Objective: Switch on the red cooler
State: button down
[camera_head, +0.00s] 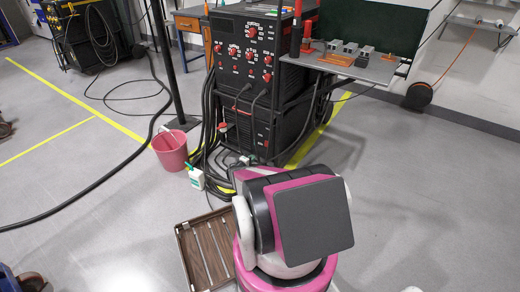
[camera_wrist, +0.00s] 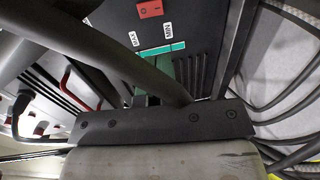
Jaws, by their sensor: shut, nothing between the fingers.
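In the wrist view, a red switch (camera_wrist: 150,9) sits on a dark panel (camera_wrist: 195,20) at the top edge of the picture. Which way it is set is too small to tell. My gripper (camera_wrist: 160,75) is shut and empty, below the switch in the picture and apart from it. A thick grey tube (camera_wrist: 120,62) crosses in front and partly hides the fingers. In the head view, a tall black machine (camera_head: 248,55) with red knobs stands above a lower black unit (camera_head: 285,128). My arm fills the lower middle there, and my gripper is hidden.
Thick black cables run down the machine's left side. A pink bucket (camera_head: 171,150) and a small white bottle (camera_head: 196,178) stand left. A brown slatted tray (camera_head: 203,255) lies beside my arm. A grey worktable (camera_head: 365,68) juts out right. Cables (camera_wrist: 290,95) hang close right of my gripper.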

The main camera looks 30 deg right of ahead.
aim_at(266, 147)
jog(key=shift+w, duration=0.1)
jog(key=x, duration=1.3)
jog(key=shift+d, duration=0.45)
jog(key=shift+w+d+f, duration=0.1)
jog(key=shift+w+d, duration=0.1)
jog(key=shift+a, duration=0.1)
